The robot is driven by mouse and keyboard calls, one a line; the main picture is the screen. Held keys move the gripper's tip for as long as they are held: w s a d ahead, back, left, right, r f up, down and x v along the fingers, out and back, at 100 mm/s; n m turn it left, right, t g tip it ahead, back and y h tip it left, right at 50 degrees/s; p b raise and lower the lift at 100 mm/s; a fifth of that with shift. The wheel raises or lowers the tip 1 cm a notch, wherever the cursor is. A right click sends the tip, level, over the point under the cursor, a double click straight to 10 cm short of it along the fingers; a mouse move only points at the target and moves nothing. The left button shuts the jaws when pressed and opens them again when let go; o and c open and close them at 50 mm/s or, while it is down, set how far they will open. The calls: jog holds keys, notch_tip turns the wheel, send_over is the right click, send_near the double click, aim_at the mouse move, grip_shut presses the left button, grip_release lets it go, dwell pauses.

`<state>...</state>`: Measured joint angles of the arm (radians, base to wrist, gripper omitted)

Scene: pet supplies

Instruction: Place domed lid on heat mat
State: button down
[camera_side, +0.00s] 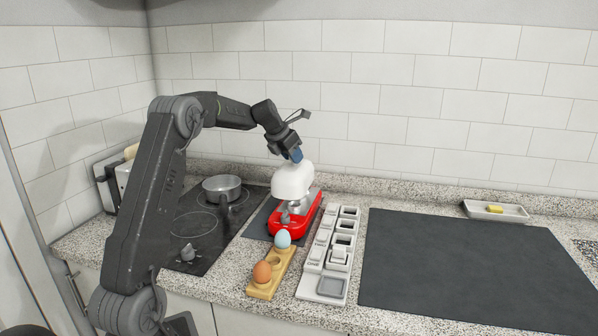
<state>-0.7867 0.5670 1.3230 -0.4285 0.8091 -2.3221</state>
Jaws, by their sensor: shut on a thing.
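A white domed lid (291,181) is at the top of the red cooker base (297,224), in the middle of the picture. My gripper (294,157) is shut on the lid's top, with its blue fingertips pointing down. The lid overlaps the back of the base in this view; I cannot tell whether they touch. A large dark flat mat (470,262) lies bare on the counter to the right. A smaller dark mat (256,224) lies under the red base. I cannot tell which one is the heat mat.
A wooden egg holder (265,289) with a brown egg (262,272) and a blue egg (283,239) stands in front. A white slotted rack (313,268) stands beside it. A pot (222,189) sits on the black cooktop (190,241). A butter dish (480,210) is behind the large mat.

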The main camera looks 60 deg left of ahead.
aim_at(299, 167)
jog(key=shift+w+d+f, duration=0.25)
jog(key=shift+w+f, duration=0.1)
jog(key=shift+w, duration=0.15)
jog(key=shift+w+d+f, duration=0.2)
jog(key=shift+w+f, duration=0.15)
jog(key=shift+w, duration=0.1)
jog(key=shift+f, duration=1.7)
jog(key=c, duration=0.8)
grip_release()
jog(key=shift+f, duration=0.15)
